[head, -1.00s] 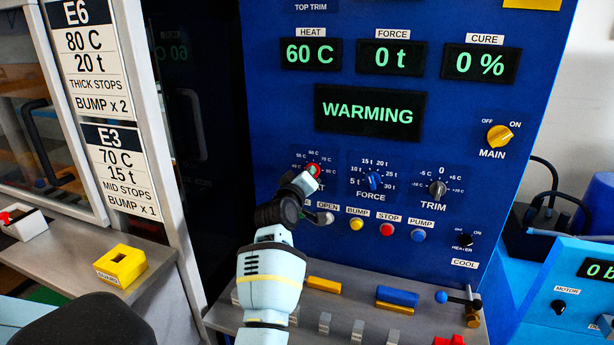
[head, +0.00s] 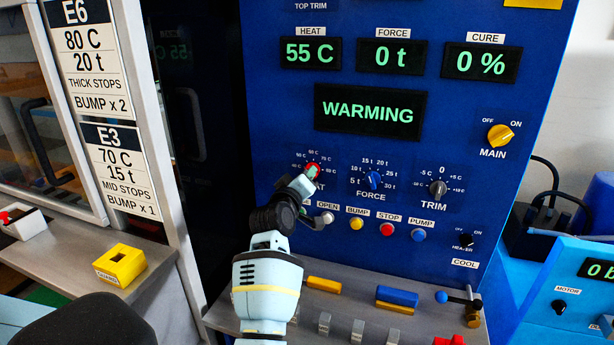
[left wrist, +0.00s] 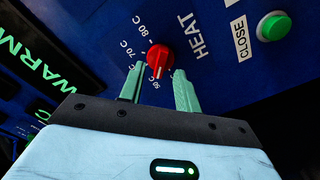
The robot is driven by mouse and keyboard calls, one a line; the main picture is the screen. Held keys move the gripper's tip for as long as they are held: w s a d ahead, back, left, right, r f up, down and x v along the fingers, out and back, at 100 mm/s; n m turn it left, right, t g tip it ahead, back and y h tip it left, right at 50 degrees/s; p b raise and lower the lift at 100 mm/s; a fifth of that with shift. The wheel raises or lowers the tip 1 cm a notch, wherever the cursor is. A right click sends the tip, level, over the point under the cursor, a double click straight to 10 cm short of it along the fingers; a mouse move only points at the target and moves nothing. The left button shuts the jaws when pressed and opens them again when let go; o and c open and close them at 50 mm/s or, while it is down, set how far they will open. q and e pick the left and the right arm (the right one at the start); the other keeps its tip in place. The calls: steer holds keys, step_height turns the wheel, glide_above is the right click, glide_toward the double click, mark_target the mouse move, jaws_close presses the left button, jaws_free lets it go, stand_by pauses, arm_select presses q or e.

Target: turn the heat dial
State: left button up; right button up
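The red heat dial (head: 313,170) sits on the blue panel above the partly covered HEAT label. My left gripper (head: 307,179) is at the dial, coming from below and left. In the left wrist view, the green fingertips (left wrist: 160,72) stand on either side of the dial (left wrist: 159,58) and seem to touch its sides. The dial's pale mark is towards the low end of its scale, near 50 C; the exact setting is hard to read. The heat display (head: 310,53) reads 55 C. My right gripper is not in view.
The force dial (head: 374,181) and trim dial (head: 438,188) are to the right. A row of buttons, with the yellow bump button (head: 356,223), lies below. The status display (head: 368,113) reads WARMING. A green close button (left wrist: 273,26) is near in the left wrist view.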

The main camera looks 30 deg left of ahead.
arm_select(q)
steer(key=v, duration=0.6)
stand_by(0.6)
